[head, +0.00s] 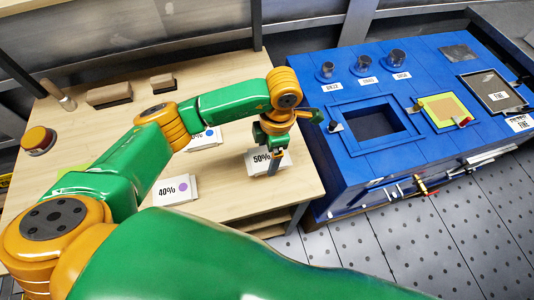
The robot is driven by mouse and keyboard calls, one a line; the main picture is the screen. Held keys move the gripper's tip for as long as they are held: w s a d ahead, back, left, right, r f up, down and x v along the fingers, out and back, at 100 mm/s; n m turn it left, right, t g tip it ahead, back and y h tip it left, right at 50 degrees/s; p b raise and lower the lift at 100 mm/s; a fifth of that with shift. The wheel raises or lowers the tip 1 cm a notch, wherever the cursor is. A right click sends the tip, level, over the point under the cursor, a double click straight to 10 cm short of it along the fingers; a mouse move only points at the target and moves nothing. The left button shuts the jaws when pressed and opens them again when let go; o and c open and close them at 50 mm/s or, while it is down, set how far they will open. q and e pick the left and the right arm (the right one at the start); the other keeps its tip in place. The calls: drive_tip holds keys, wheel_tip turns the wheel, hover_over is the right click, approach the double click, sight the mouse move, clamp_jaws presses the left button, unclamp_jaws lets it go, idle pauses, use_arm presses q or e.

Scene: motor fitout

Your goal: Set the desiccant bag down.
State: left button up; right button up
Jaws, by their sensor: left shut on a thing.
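My left gripper (273,166) points down over the right part of the wooden table (232,202). It is shut on a white desiccant bag marked 50% (256,162), whose middle is partly hidden by the fingers. The bag is at or just above the tabletop; I cannot tell if it touches. A second white bag marked 40% (178,189), with a purple dot, lies to the left and nearer to me. A third white bag with a blue dot (208,139) lies behind my left arm, partly hidden. My right gripper is out of view.
A blue workbench (345,190) with a square opening (374,122), a yellow-green pad (440,109) and a tray marked FINE (492,91) stands to the right. The table's front right is bare.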

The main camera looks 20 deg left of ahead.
sight(268, 157)
use_arm(q)
wheel_tip(268, 157, down, 3)
drive_tip(key=shift+r+p, duration=0.15)
drive_tip(key=shift+p, duration=0.4)
drive_tip(key=shift+a+f+b, duration=0.1)
drive_tip(key=shift+f+b, duration=0.25)
drive_tip(key=shift+f, duration=0.1)
drive_tip(key=o, duration=1.2)
drive_tip(key=shift+r, duration=0.1)
drive_tip(key=shift+o, duration=0.2)
drive_tip(key=shift+r, duration=0.15)
drive_tip(key=r, duration=0.4)
drive_tip(key=r+b, duration=0.1)
drive_tip(key=r, duration=0.1)
drive_tip(key=shift+w+d+r, duration=0.2)
drive_tip(key=shift+w+d, duration=0.1)
drive_tip(key=shift+d, duration=0.1)
drive_tip(key=r, duration=0.5)
drive_tip(key=shift+w+d+r, duration=0.1)
drive_tip(key=shift+d+r, duration=0.15)
drive_tip(key=shift+r, duration=0.05)
